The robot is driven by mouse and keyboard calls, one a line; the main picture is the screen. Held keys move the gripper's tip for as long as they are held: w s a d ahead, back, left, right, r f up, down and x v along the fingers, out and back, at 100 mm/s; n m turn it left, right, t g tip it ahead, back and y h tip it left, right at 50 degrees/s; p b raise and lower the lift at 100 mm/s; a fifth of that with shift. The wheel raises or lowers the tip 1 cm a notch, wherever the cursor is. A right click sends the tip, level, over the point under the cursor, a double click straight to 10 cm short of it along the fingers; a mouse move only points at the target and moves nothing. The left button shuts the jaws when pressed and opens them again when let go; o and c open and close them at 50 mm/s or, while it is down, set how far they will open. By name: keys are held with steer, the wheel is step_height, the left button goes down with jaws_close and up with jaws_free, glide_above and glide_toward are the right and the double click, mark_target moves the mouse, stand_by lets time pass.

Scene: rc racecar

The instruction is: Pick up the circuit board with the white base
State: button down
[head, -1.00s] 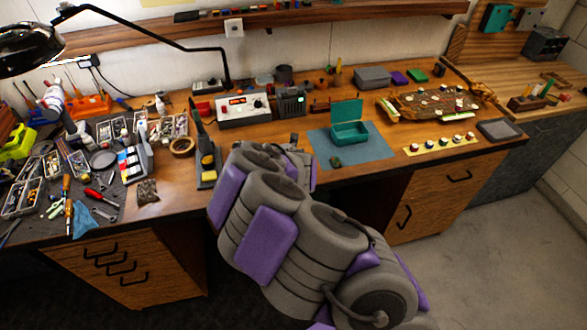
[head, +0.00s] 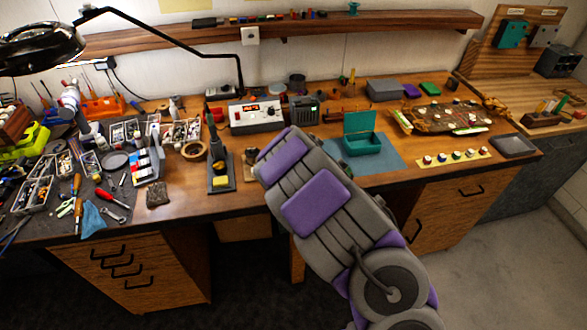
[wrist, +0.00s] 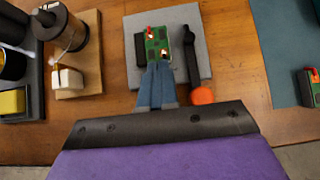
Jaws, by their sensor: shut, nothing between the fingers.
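In the wrist view, a green circuit board (wrist: 156,42) with red, black and pale parts lies on a light grey square pad (wrist: 187,18). My gripper (wrist: 158,66) is shut and empty, its blue-grey fingers pointing at the board's near edge. The fingertips overlap that edge in the picture; I cannot tell whether they touch it. A second green board (wrist: 312,88) shows at the right edge, on a dark teal mat (wrist: 285,50). I cannot tell which board has a white base. In the head view my arm hides the gripper and both boards.
A wooden stand with a cylinder and white block (wrist: 68,80) is at left. In the head view, a teal open box (head: 362,143) stands on the mat; tools crowd the bench's left side.

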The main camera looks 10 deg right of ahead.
steer(key=shift+d, duration=0.45)
steer(key=shift+w+d+p, duration=0.3)
steer(key=shift+w+p, duration=0.05)
steer(key=shift+w, duration=0.15)
steer(key=shift+w+d, duration=0.1)
steer(key=shift+w, duration=0.25)
steer(key=shift+w+a+r+p, duration=0.1)
steer(key=shift+w+a+p, duration=0.1)
steer(key=shift+w+p, duration=0.3)
steer(key=shift+w+a, duration=0.4)
steer(key=shift+w, duration=0.05)
steer(key=shift+s+d+f, duration=0.1)
steer(key=shift+d+f, duration=0.1)
